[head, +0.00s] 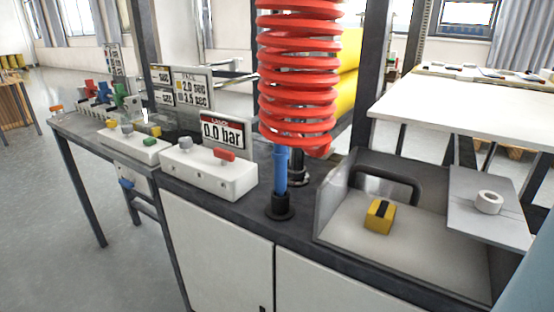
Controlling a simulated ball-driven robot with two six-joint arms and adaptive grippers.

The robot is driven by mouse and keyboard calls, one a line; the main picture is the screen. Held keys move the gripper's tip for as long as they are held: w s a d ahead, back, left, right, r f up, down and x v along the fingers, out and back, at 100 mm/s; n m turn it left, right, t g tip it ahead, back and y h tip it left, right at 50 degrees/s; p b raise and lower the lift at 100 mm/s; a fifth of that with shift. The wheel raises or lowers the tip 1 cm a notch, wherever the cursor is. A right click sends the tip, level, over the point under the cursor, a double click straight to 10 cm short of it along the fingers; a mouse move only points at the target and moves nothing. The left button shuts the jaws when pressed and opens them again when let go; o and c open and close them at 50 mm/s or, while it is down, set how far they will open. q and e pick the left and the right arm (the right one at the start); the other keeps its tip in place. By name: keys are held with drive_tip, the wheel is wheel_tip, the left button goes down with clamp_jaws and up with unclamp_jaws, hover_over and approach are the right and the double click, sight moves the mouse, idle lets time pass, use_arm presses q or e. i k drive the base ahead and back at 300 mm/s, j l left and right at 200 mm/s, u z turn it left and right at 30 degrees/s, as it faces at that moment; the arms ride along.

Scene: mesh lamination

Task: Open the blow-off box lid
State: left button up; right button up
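A grey sheet-metal box (331,210) stands at the right end of the bench; I take it to be the blow-off box. Its top is uncovered on the left and middle, so its pale floor shows. A yellow block with a dark band (380,216) sits inside, in front of a dark curved handle or bar (386,184). A flat grey plate (478,222) with a white ring-shaped knob (488,202) lies at the box's right side; I cannot tell whether it is the lid. Neither of my grippers is in view.
A red coil (297,75) hangs above a blue upright tube (281,170) left of the box. A white control box (208,172) with a "0.0 bar" display (222,132) stands further left. A white table (470,112) is behind. A pale blue shape fills the lower right corner.

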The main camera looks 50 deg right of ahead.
sight(417, 186)
drive_tip(key=z, duration=2.25)
